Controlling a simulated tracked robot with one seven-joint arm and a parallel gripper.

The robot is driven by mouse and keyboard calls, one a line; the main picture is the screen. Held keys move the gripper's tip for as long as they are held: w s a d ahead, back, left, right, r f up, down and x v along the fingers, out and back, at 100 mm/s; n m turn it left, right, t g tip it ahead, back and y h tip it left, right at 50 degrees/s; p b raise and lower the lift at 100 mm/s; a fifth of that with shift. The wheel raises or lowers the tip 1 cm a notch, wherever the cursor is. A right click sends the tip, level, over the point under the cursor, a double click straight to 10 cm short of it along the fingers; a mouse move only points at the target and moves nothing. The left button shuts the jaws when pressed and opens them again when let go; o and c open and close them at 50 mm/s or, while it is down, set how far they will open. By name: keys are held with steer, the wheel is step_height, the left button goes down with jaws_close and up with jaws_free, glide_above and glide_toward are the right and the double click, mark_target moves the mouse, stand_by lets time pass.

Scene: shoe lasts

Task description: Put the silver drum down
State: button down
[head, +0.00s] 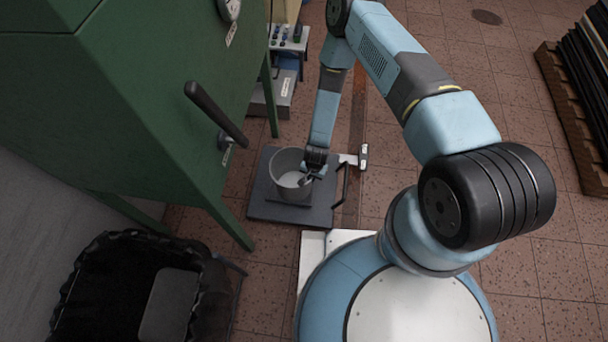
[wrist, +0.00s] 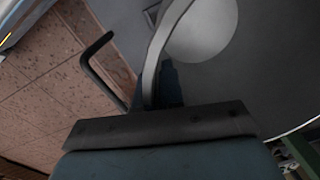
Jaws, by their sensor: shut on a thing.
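The silver drum (head: 285,163) is an open-topped grey cylinder with a pale round area inside. In the head view it is over a dark square platform (head: 262,208); I cannot tell whether it touches it. My gripper (head: 314,163) is shut on the drum's right rim. In the wrist view the drum's curved rim and grey inside (wrist: 235,85) fill the right side, and my gripper (wrist: 160,98) has the wall between its fingers. The drum's underside is hidden.
A black bent handle (head: 345,183) stands at the platform's right side. A green cabinet (head: 130,100) with a black lever (head: 215,113) is close on the left. A black-lined bin (head: 95,290) is at lower left.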

steer(key=w+f, duration=0.2)
steer(key=w+a+f, duration=0.1)
steer(key=w+f, duration=0.3)
steer(key=shift+a+f, duration=0.25)
steer(key=shift+a, duration=0.1)
steer(key=shift+f, duration=1.5)
steer(key=c, duration=1.3)
jaws_free()
steer(key=shift+o, duration=0.2)
steer(key=r, duration=1.2)
steer(key=shift+s+d, duration=0.2)
steer(key=shift+d, duration=0.15)
